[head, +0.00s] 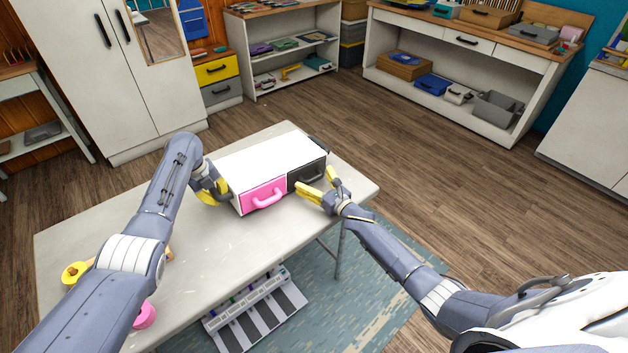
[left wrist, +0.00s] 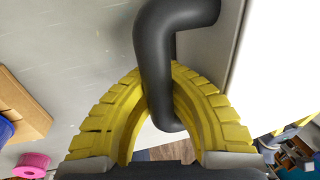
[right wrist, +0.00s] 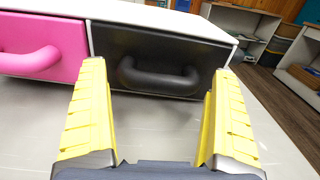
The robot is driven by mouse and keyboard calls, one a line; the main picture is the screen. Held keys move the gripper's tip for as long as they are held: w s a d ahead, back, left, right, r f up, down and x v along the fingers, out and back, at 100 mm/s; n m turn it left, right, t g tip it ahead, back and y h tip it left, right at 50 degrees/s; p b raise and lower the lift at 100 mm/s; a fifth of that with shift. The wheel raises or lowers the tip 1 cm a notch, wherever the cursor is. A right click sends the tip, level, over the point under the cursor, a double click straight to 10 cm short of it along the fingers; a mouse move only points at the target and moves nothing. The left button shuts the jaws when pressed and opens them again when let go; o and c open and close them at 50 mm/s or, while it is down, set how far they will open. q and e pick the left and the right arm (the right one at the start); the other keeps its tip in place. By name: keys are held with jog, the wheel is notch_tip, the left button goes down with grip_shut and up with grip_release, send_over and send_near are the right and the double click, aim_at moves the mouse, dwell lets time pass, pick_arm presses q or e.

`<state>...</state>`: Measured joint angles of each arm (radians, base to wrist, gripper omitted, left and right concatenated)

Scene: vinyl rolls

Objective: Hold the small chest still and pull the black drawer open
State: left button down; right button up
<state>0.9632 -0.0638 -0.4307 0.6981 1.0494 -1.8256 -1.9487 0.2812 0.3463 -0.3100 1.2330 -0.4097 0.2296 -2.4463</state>
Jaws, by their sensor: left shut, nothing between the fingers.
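The small white chest (head: 265,152) stands on the table with its pink drawer (head: 262,195) and black drawer (head: 307,176) side by side. Both drawers look shut. My left gripper (head: 215,190) is at the chest's left side. In the left wrist view its yellow fingers (left wrist: 165,80) are closed together in a ring at a black side handle (left wrist: 155,50), with no grip on it evident. My right gripper (head: 316,190) is open before the black drawer. In the right wrist view its fingers stand either side of the black drawer handle (right wrist: 160,78), without touching it.
The pale table (head: 70,235) has bare room left of the chest. A yellow spool (head: 74,273) and a pink spool (head: 145,315) are near my left arm. A white rack (head: 255,308) stands on the floor below. Cabinets and shelves line the walls.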

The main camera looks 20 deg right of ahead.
jog(key=c, duration=1.5)
pick_arm(q)
jog(key=shift+w+a+r, duration=0.1)
jog(key=shift+a, duration=0.1)
pick_arm(e)
jog(key=v, duration=1.1)
jog(key=shift+d, duration=0.2)
jog(key=o, duration=1.2)
jog(key=shift+c, duration=0.2)
pick_arm(q)
jog(key=shift+d, duration=0.15)
pick_arm(e)
jog(key=o, duration=0.5)
jog(key=shift+a, duration=0.15)
jog(key=shift+s, duration=0.1)
jog(key=v, duration=1.1)
jog(key=shift+s, duration=0.35)
